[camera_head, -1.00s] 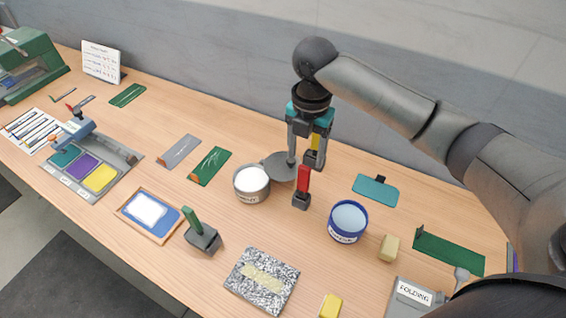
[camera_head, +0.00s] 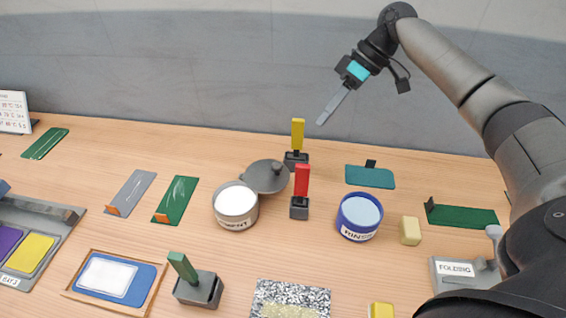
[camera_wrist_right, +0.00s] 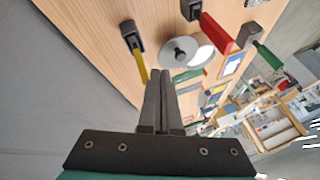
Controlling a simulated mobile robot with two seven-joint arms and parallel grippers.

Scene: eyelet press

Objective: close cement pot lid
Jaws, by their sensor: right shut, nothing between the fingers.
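The cement pot (camera_head: 236,210) stands on the table, a pale round tin with its white contents uncovered. Its dark grey lid (camera_head: 262,178), with a round knob, is off the opening, at the pot's upper right edge. I cannot tell whether it is hinged to the rim. My right gripper (camera_head: 322,121) is raised above the back edge of the table, up and right of the lid, apart from it. Its fingers are shut and empty. In the right wrist view the lid (camera_wrist_right: 174,58) shows beyond the fingertips (camera_wrist_right: 165,74). My left gripper is out of view.
A yellow-handled tool (camera_head: 297,134) and a red-handled tool (camera_head: 302,181) stand upright close to the lid's right side. A blue rinse pot (camera_head: 358,228) is further right. Green and grey cards lie left of the cement pot. A green-handled tool (camera_head: 183,267) stands in front.

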